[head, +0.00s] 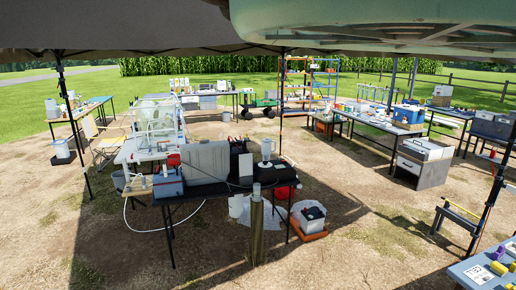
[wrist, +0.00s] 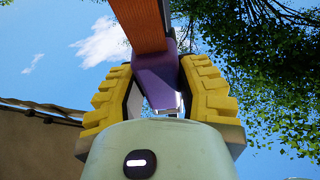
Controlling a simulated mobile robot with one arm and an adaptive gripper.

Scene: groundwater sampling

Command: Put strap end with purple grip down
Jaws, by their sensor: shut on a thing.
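In the wrist view, my gripper (wrist: 157,70) has yellow ribbed fingers closed on both sides of a purple grip (wrist: 156,86). The purple grip is at the end of an orange strap (wrist: 139,24), which runs up and out of the top of the picture. The strap's other end is out of view. Sky and tree branches lie behind, so the wrist view shows no surface close to the grip. My gripper and the held strap end are not discernible in the head view.
In the head view, a black table (head: 276,178) with equipment stands in the middle, beside a metal post (head: 256,228). A blue-grey table (head: 470,272) with small yellow items is at the lower right. More loaded tables stand behind.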

